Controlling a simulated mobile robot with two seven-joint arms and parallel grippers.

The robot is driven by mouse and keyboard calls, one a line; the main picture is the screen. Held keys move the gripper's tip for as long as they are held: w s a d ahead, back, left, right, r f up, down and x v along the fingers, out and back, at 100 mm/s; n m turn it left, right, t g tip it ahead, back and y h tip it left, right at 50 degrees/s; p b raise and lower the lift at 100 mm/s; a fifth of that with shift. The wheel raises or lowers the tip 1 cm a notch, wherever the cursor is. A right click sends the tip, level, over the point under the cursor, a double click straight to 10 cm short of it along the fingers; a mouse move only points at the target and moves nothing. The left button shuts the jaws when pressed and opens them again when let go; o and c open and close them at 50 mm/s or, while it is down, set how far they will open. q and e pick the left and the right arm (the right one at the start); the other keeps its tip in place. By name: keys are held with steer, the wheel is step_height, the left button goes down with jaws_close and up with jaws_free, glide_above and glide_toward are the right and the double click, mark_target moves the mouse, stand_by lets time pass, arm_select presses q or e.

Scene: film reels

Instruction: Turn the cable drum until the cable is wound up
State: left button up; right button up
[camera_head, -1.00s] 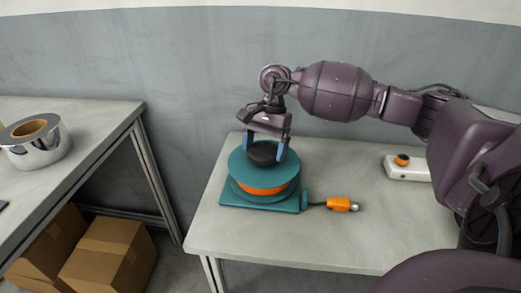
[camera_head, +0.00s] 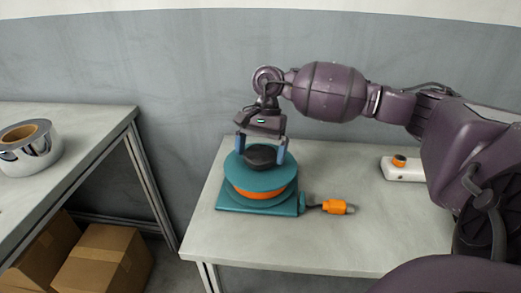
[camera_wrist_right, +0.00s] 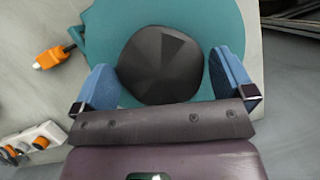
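The cable drum (camera_head: 240,176) is a teal reel with orange cable (camera_head: 266,193) wound between its discs, on a teal base (camera_head: 232,207) on the right table. A black faceted knob (camera_head: 260,155) tops it. A short dark lead runs from the outlet at the base's right to an orange plug (camera_head: 336,207) lying close by. My right gripper (camera_head: 261,156) is over the drum, pointing down, its blue fingers on either side of the knob. In the right wrist view, gaps show between the fingers and the knob (camera_wrist_right: 160,65), so it is open. My left gripper is out of view.
A left table (camera_head: 85,125) bears a shiny tape roll (camera_head: 30,150), with cardboard boxes (camera_head: 105,258) below. The front of the right table is clear.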

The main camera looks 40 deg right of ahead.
steer(key=shift+r, duration=0.1)
arm_select(q)
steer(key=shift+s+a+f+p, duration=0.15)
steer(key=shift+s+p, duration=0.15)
steer(key=shift+p, duration=0.15)
arm_select(e)
steer(key=v, duration=1)
steer(key=shift+r, duration=0.35)
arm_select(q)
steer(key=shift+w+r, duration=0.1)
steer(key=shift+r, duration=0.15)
arm_select(e)
steer(key=shift+w+d, duration=0.1)
steer(key=shift+d, duration=0.05)
